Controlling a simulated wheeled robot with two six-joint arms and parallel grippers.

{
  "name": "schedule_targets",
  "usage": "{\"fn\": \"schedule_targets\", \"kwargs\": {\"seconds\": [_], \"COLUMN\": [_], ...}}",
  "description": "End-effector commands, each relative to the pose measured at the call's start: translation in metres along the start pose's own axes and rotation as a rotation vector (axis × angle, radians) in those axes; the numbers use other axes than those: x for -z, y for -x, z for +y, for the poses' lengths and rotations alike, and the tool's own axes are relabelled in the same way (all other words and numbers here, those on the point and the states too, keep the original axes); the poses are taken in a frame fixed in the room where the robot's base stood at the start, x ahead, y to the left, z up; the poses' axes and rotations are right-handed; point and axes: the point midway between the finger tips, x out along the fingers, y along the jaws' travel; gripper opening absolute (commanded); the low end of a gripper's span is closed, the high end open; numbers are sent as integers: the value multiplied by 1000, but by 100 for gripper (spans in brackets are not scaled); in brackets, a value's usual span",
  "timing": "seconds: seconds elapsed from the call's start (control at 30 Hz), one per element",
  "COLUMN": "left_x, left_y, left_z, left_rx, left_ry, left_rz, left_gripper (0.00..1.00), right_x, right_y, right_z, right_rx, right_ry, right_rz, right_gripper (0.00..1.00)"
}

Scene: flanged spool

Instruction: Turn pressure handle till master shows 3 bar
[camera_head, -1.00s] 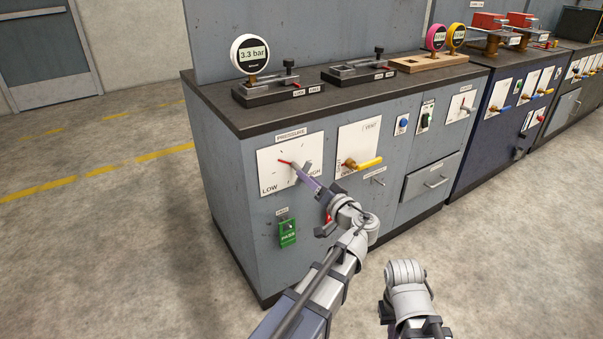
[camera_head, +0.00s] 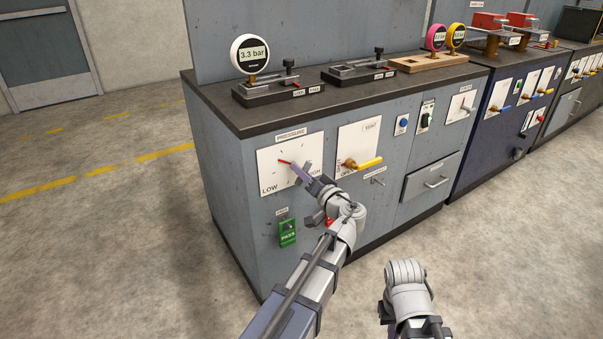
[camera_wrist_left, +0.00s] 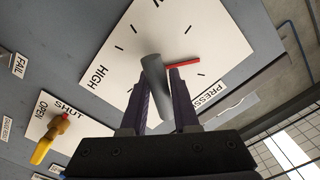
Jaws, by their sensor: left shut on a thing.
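The white round gauge (camera_head: 252,54) on the bench top reads 3.3 bar. The pressure panel (camera_head: 272,180) on the cabinet front carries LOW and HIGH marks and a red pointer (camera_head: 285,161). My left gripper (camera_head: 300,172) is at the middle of this panel. In the left wrist view, my left gripper (camera_wrist_left: 162,98) is shut on the grey pressure handle (camera_wrist_left: 152,68), with one finger on each side. The red pointer (camera_wrist_left: 183,62) sticks out beside the right finger. My right arm shows at the lower right, its fingers out of sight.
The vent panel with a yellow lever (camera_head: 368,163) sits just right of the pressure panel. A drawer (camera_head: 430,178) is farther right. The floor at left is clear.

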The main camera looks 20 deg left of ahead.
Motion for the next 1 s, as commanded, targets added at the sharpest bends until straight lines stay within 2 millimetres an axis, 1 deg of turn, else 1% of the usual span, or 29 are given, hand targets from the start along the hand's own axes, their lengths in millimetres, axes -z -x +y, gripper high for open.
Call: {"fn": "schedule_targets", "kwargs": {"seconds": [0.03,0.13,0.17,1.0], "left_x": [0,0,0,0], "left_y": [0,0,0,0], "left_z": [0,0,0,0], "left_rx": [0,0,0,0], "left_ry": [0,0,0,0], "left_rz": [0,0,0,1], "left_gripper": [13,2,0,0], "right_x": [0,0,0,0], "right_y": [0,0,0,0], "right_z": [0,0,0,0], "right_rx": [0,0,0,0], "right_ry": [0,0,0,0], "right_rz": [0,0,0,0], "right_gripper": [0,0,0,0]}}
